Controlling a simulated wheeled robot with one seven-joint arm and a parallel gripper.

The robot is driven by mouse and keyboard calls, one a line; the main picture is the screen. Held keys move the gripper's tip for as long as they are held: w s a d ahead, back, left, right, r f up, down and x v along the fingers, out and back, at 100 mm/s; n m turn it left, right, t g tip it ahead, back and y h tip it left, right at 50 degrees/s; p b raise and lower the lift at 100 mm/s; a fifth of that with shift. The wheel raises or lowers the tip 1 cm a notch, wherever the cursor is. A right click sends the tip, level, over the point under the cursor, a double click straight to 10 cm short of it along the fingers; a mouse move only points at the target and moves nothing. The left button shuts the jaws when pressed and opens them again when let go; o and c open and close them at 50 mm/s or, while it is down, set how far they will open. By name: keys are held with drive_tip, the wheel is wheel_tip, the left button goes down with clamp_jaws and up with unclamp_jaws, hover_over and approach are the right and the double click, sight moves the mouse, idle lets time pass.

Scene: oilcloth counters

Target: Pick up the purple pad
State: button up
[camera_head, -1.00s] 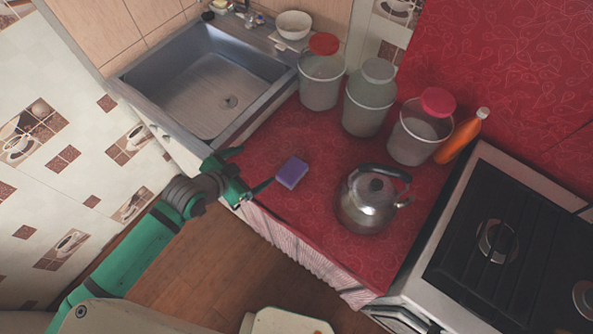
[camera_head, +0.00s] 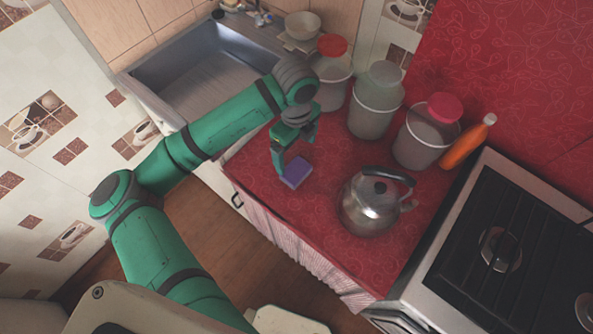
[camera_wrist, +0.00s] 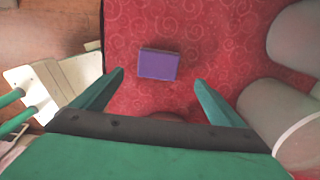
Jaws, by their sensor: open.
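The purple pad (camera_head: 296,172) is a small block lying flat on the red patterned counter, left of the kettle. In the wrist view the pad (camera_wrist: 158,64) lies ahead of my fingertips, roughly midway between them, with red cloth around it. My gripper (camera_head: 290,152) hangs over the pad in the head view, pointing down, and one finger overlaps the pad's left edge in the picture. In the wrist view my gripper (camera_wrist: 158,78) is open, its two green fingers wide apart with nothing between them. I cannot tell the exact height above the pad.
A metal kettle (camera_head: 369,211) stands right of the pad. Lidded containers (camera_head: 375,110) stand behind it, with an orange bottle (camera_head: 465,145) beyond. The sink (camera_head: 185,75) is at back left, the stove (camera_head: 510,240) at right. The counter's front edge is close to the pad.

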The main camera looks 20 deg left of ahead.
sight(296, 169)
drive_tip(key=f, duration=1)
drive_tip(key=shift+s+f, duration=0.2)
drive_tip(key=c, duration=1.1)
